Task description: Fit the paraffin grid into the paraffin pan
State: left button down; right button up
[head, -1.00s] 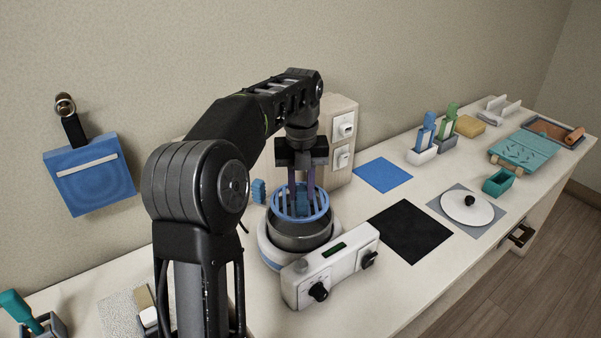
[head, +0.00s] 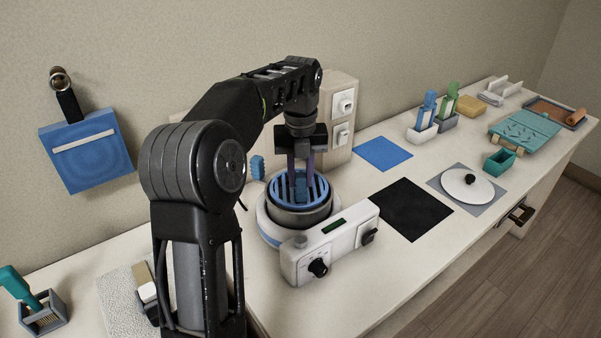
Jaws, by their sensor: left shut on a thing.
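The blue slatted paraffin grid (head: 319,187) lies roughly level in the mouth of the paraffin pan (head: 300,218), its bars inside or at the rim. Whether it rests on the bottom is hidden. The grey metal pan sits in the white warmer (head: 335,243) with its control panel and knobs. My left gripper (head: 301,186) points down over the middle of the pan and is shut on the grid's blue upright handle. My right gripper is not in view.
A wooden block with white outlets (head: 342,115) stands close behind the gripper. A black mat (head: 412,210), a blue mat (head: 384,153) and a white lid (head: 467,187) lie to the right. A blue pouch (head: 88,153) hangs on the wall at left.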

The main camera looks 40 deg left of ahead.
pick_arm(q)
jog(key=shift+f, duration=0.6)
dwell(0.3)
jog(key=shift+f+b, duration=0.35)
jog(key=shift+f, duration=0.05)
dwell(0.4)
jog(key=shift+p, duration=0.4)
